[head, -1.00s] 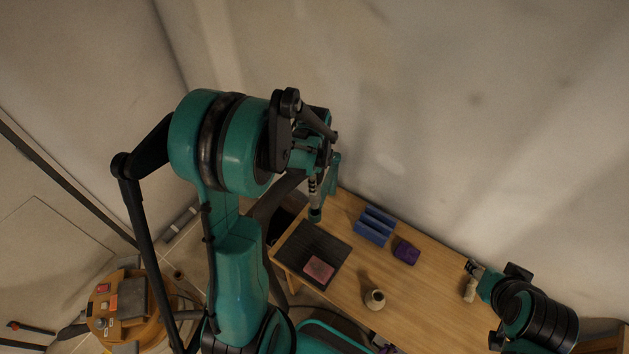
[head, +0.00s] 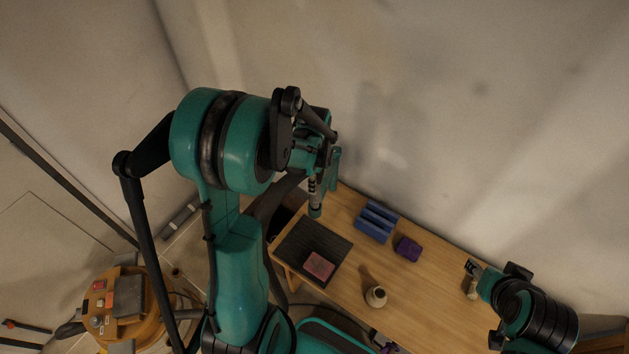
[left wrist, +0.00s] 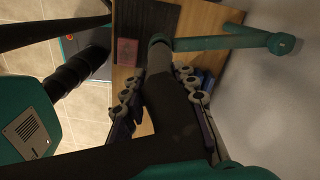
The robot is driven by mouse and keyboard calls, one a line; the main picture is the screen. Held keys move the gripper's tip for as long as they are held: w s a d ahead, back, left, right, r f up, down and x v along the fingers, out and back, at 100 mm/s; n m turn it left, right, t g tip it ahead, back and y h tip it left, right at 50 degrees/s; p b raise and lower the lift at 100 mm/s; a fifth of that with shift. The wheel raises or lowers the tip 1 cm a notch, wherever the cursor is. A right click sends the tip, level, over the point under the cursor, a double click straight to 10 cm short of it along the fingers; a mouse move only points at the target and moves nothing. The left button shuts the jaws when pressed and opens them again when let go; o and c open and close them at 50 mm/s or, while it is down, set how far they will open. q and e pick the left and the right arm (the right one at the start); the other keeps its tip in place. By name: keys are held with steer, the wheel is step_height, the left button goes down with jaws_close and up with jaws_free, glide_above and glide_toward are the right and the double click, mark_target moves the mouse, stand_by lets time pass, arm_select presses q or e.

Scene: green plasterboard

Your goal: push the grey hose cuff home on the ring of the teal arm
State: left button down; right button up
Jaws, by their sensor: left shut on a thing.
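My left gripper (left wrist: 162,92) is shut on the dark grey hose cuff (left wrist: 160,60), whose paler end points away from it in the left wrist view. The teal arm (left wrist: 225,42) crosses just beyond that end, with a round teal end (left wrist: 284,43) at the right. The cuff's end and the teal arm's left end overlap in this view; I cannot tell whether they touch or how far they are seated. In the head view the left gripper (head: 318,165) is partly hidden, and a grey tip (head: 316,210) hangs below it. My right gripper (head: 472,268) is small; its jaws are unclear.
A wooden table (head: 345,285) stands below. It bears a black mat (head: 300,245), a reddish block (head: 319,265), a blue rack (head: 377,222), a purple block (head: 407,249) and a beige jar (head: 376,296). A pale object (head: 471,288) is by the right gripper. The wall is behind.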

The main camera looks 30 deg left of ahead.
arm_select(q)
steer(key=shift+f+b, duration=1.75)
steer(key=shift+f, duration=0.25)
steer(key=c, duration=1.1)
jaws_free()
steer(key=shift+r, duration=0.1)
step_height(320, 180, up, 12)
steer(key=shift+r, duration=0.1)
steer(key=shift+s+d+f, duration=0.1)
steer(key=shift+d+f, duration=0.05)
steer(key=shift+f, duration=0.15)
steer(key=s+d+f+n+t+b, duration=0.2)
steer(key=s+d+f+n+b, duration=0.1)
steer(key=f+n+b, duration=0.1)
steer(key=s+d+f+n+t+b, duration=0.2)
steer(key=s+d+f+n+b, duration=0.2)
steer(key=b, duration=0.3)
steer(key=s+d+f+n+t+b, duration=0.3)
steer(key=f+n+b, duration=0.2)
steer(key=n+b, duration=0.1)
steer(key=shift+s+d, duration=0.2)
steer(key=shift+s, duration=0.2)
